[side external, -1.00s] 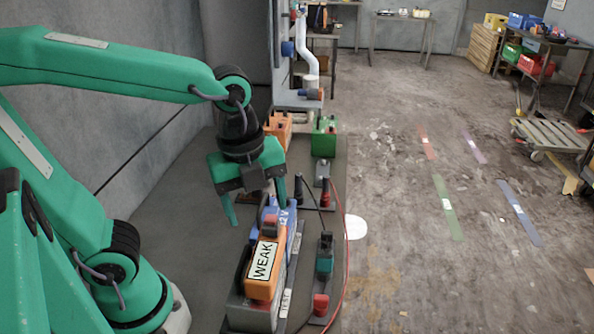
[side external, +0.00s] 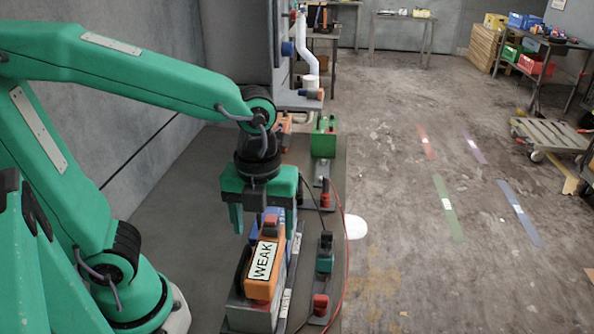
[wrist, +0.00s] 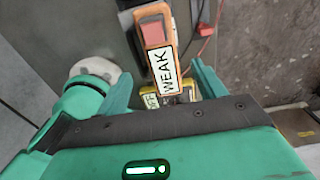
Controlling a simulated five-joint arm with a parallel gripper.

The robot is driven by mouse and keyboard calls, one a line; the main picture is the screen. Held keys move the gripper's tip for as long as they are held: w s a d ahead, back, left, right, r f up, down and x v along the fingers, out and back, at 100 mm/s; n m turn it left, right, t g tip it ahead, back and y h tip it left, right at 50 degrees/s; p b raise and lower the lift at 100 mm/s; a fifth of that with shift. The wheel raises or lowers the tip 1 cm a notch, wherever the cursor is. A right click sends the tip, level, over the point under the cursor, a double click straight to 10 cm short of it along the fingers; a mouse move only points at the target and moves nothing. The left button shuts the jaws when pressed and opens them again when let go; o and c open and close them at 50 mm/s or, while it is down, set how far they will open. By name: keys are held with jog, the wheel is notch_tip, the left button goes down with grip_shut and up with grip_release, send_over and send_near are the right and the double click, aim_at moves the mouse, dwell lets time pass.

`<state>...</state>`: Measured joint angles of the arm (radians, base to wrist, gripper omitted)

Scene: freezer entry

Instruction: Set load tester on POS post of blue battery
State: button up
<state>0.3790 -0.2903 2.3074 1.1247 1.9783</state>
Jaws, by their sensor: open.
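The load tester (side external: 262,262) is an orange block with a white WEAK label and a red part on top. It stands on or against a grey base near the front of the bench. It also shows in the wrist view (wrist: 163,68). The blue battery (side external: 253,228) shows only in part behind the tester, under my gripper. Its POS post cannot be made out. My gripper (side external: 264,222) is open, fingers pointing down, above and just behind the tester. In the wrist view the tester lies between and beyond the fingertips; I see no grip on it.
A green battery-like box (side external: 324,140) stands farther back, with an orange one partly hidden beside it. A narrow unit with a red post (side external: 320,304) and a green part stands right of the tester. Red and black cables run along the bench's right side. The bench left is clear.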

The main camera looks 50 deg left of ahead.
aim_at(267, 250)
jog(key=shift+d+f, duration=0.15)
jog(key=shift+f, duration=2.75)
jog(key=shift+c, duration=0.4)
grip_shut()
